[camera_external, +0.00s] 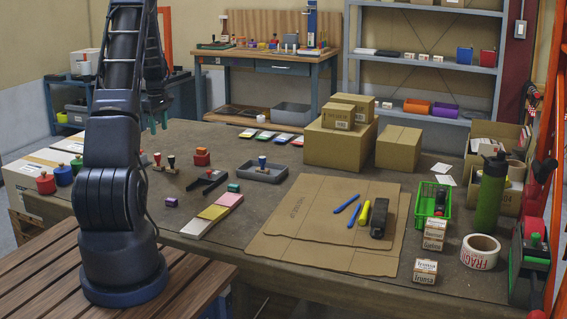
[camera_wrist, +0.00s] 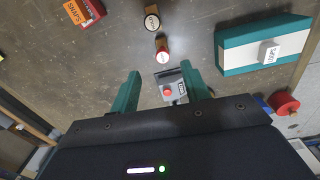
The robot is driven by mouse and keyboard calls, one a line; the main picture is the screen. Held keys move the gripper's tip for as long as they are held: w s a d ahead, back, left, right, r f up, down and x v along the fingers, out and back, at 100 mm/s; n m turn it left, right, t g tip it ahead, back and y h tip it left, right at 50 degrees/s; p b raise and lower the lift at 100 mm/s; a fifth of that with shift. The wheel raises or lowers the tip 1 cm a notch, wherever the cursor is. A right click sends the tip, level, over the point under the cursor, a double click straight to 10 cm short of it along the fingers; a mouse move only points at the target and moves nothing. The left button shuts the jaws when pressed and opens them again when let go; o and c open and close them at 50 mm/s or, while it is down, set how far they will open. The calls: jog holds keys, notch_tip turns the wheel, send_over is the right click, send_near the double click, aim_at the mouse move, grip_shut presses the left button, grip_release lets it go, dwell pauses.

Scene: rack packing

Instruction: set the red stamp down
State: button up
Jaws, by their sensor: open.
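My gripper (camera_external: 158,124) is over the left part of the table, partly behind my own arm in the external view. In the wrist view its two teal fingers (camera_wrist: 162,88) are apart. Between them is a small grey block with a red round top (camera_wrist: 168,91) and a pale label; gaps show on both sides, and I cannot tell whether it rests on the table. Just beyond stand a red stamp with a white round top (camera_wrist: 162,50) and a dark one (camera_wrist: 152,22). These upright stamps (camera_external: 157,160) also show in the external view.
A red box with an orange label (camera_wrist: 90,10) is upper left. In the external view, a grey tray (camera_external: 262,174) and cardboard sheets (camera_external: 290,225) lie farther right.

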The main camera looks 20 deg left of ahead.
jog(key=s+d+r+m+t, duration=0.1)
jog(key=s+d+r+m, duration=0.2)
jog(key=s+d+r, duration=0.35)
jog(key=s+d+r+m, duration=0.2)
jog(key=s+d+r, duration=0.1)
jog(key=d+r, duration=0.65)
jog(key=s+d+r+m+t, duration=0.1)
jog(key=s+d+r+m, duration=0.2)
jog(key=s+d+r, duration=0.35)
jog(key=s+d+r+m, duration=0.1)
jog(key=s+d+m, duration=0.2)
jog(key=s, duration=0.6)
jog(key=s+d+r+m+t, duration=0.1)
jog(key=s+d+m, duration=0.2)
jog(key=s+d, duration=0.5)
jog(key=s+d+r+m+t, duration=0.1)
jog(key=s+d+m, duration=0.2)
jog(key=s, duration=0.6)
jog(key=shift+s+d+r, duration=0.3)
jog(key=shift+s+d, duration=0.1)
jog(key=shift+d, duration=1)
